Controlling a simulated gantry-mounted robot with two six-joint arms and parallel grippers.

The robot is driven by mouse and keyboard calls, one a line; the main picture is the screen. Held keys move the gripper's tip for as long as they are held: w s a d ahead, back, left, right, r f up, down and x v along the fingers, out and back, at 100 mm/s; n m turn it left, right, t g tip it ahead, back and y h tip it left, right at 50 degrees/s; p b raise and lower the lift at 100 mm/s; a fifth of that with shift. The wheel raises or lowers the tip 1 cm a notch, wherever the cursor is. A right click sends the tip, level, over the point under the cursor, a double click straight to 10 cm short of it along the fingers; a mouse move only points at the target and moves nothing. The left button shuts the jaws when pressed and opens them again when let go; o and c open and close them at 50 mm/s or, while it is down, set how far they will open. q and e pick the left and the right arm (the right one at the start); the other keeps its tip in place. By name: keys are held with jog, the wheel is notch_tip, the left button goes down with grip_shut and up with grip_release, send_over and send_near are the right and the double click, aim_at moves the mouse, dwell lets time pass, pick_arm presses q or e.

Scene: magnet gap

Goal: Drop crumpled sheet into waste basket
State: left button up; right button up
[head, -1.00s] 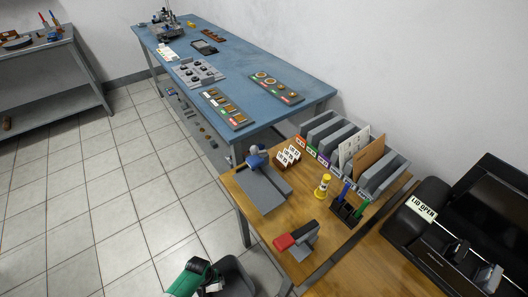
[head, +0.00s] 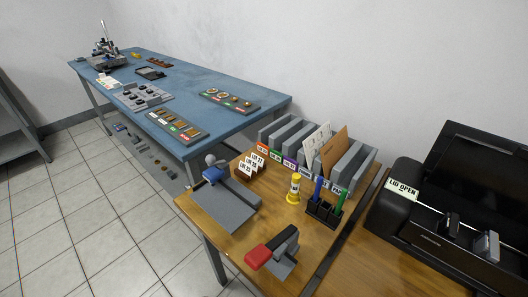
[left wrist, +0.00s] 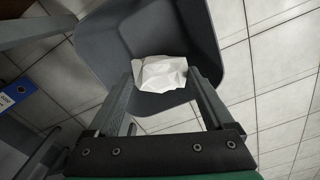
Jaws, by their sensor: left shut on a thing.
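The crumpled sheet (left wrist: 160,73) is white and shows in the left wrist view. It sits between the fingertips of my left gripper (left wrist: 163,76), which is shut on it. The dark grey waste basket (left wrist: 95,35) opens behind and around the sheet in that view, so the sheet appears over its mouth. How far the sheet is above the basket floor is hard to tell. In the head view neither gripper, the sheet nor the basket shows.
A wooden desk (head: 218,240) carries a stapler (head: 270,250), a pen holder (head: 322,210) and a file rack (head: 365,165). A black machine (head: 400,215) stands at right. A blue bench (head: 200,80) stands behind. A blue binder (left wrist: 15,92) shows at left in the wrist view.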

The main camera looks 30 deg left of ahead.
pick_arm(q)
jog(key=shift+f+b, duration=0.3)
jog(key=shift+f, duration=0.5)
pick_arm(e)
jog(key=shift+f, duration=0.75)
pick_arm(q)
jog(key=shift+r, duration=0.1)
jog(key=o, duration=0.5)
jog(key=shift+r, duration=0.1)
pick_arm(e)
jog(key=shift+r, duration=0.15)
pick_arm(q)
notch_tip(320, 180, up, 11)
jog(key=p, duration=1.1)
jog(key=shift+r+p, duration=0.2)
jog(key=shift+p, duration=0.2)
pick_arm(e)
notch_tip(320, 180, up, 12)
jog(key=shift+f, duration=0.25)
